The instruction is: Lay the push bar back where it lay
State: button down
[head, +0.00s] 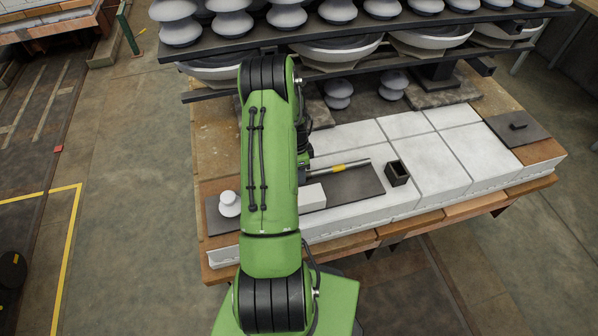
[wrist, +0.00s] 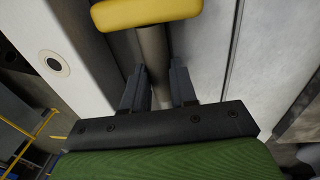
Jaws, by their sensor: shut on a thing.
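My gripper (wrist: 157,88) is shut on this shaft. In the head view my green arm hides the gripper's fingers and the near end of the bar. I cannot tell whether the bar touches the mat or hangs just above it.
A small black open box (head: 397,173) is right of the mat. A dark plate (head: 518,128) lies far right. Racks of insulators (head: 337,50) overhang the back.

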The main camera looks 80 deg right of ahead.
jog(key=shift+f, duration=0.2)
jog(key=c, duration=0.8)
grip_release()
notch_tip(320, 180, up, 16)
jog(key=w+d+p, duration=0.1)
jog(key=p, duration=0.1)
jog(key=shift+w+d+f, duration=0.15)
jog(key=shift+w, duration=0.1)
jog(key=shift+w, duration=0.1)
